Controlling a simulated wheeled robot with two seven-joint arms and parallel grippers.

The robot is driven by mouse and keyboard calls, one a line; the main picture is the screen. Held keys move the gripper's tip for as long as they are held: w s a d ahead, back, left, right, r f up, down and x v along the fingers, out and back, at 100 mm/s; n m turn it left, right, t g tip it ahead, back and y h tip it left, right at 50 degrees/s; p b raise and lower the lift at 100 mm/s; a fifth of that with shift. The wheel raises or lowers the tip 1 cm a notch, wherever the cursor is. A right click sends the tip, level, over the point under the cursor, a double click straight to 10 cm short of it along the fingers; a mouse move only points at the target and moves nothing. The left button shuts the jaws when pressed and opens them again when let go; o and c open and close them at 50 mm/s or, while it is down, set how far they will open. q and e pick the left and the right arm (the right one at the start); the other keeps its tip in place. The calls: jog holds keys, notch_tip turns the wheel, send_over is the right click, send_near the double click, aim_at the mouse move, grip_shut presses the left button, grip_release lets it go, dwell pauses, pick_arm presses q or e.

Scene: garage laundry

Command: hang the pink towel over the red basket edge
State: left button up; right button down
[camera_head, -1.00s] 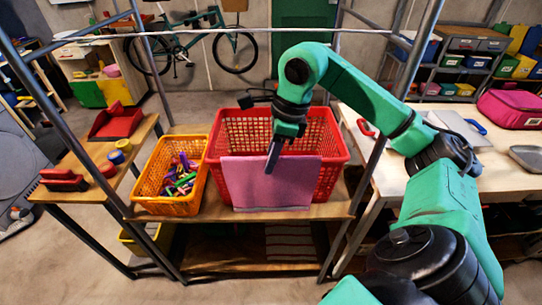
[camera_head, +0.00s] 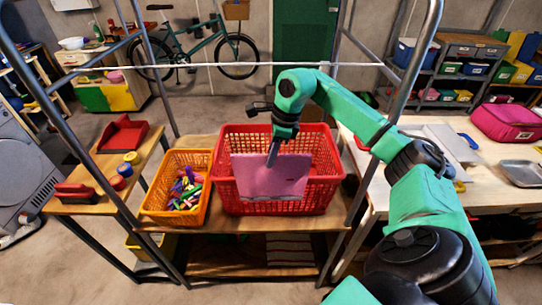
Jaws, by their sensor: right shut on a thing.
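The pink towel (camera_head: 270,178) hangs as a flat panel against the front side of the red basket (camera_head: 325,190), covering much of its front wall. My right gripper (camera_head: 271,160) points down at the towel's upper edge and is shut on it. The fingertips lie close to the basket's front rim. The basket stands upright on the wooden shelf (camera_head: 240,222) of a metal rack. Whether part of the towel lies inside the basket is hard to tell. My left gripper is not in view.
An orange basket (camera_head: 160,208) of colourful clothes pegs stands left of the red basket. Rack posts (camera_head: 405,95) and a thin rail (camera_head: 270,64) frame the space. A side bench (camera_head: 110,160) holds a red dustpan (camera_head: 123,135) and brush. A white-topped table stands right.

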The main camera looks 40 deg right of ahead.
aim_at(271, 177)
jog(key=shift+s+d+f+b+x, duration=0.1)
jog(key=shift+s+d+b+x, duration=0.15)
jog(key=shift+b+x, duration=0.9)
jog(key=shift+s+d+f+b+x, duration=0.1)
jog(key=shift+d+b+x, duration=0.35)
jog(key=shift+x, duration=1.05)
jog(key=shift+s+d+f+b+x, duration=0.1)
jog(key=shift+s+b+x, duration=0.1)
jog(key=shift+b+x, duration=1)
jog(key=shift+a, duration=0.1)
jog(key=c, duration=0.8)
grip_release()
jog(key=shift+o, duration=0.2)
jog(key=v, duration=1.4)
jog(key=shift+s+r, duration=0.15)
jog(key=shift+r, duration=0.1)
